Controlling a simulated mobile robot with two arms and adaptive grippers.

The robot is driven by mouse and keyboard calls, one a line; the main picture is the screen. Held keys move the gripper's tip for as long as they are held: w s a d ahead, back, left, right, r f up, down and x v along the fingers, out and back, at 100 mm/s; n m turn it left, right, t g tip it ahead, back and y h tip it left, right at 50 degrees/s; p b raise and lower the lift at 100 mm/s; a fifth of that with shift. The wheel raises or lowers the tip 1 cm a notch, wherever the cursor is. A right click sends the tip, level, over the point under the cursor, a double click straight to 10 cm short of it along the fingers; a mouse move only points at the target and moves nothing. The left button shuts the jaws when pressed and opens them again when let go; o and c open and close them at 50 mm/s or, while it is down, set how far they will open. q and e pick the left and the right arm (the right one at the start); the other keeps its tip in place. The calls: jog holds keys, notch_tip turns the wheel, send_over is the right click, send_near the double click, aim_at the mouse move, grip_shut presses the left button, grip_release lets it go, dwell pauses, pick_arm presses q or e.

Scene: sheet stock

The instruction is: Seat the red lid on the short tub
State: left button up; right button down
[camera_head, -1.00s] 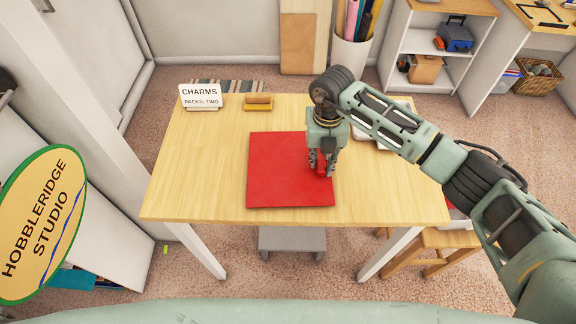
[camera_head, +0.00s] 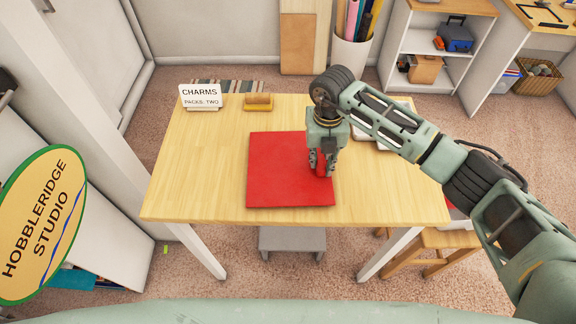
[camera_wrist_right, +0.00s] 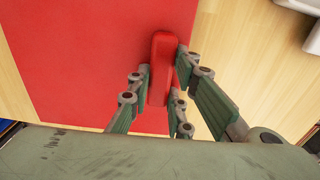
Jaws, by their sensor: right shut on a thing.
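My right gripper (camera_head: 321,165) is shut on a red piece with a rounded end, low over the right part of a red square mat. In the right wrist view the red piece (camera_wrist_right: 161,62) stands out as a narrow, upright block between the fingers (camera_wrist_right: 165,100). I take it for the red lid, seen edge-on, but its full shape is hidden by the fingers. I cannot tell whether it touches the mat. No short tub can be made out. My left gripper is not in view.
The red mat (camera_head: 275,175) lies on a wooden table (camera_head: 200,165). A white sign (camera_head: 200,96) and a yellow tray with a brown block (camera_head: 258,102) stand at the back left. A pale object (camera_head: 368,143) is partly hidden behind my right arm. The table's left side is clear.

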jog(key=shift+r+p, duration=1.95)
jog(key=shift+r, duration=1.5)
jog(key=shift+f, duration=0.1)
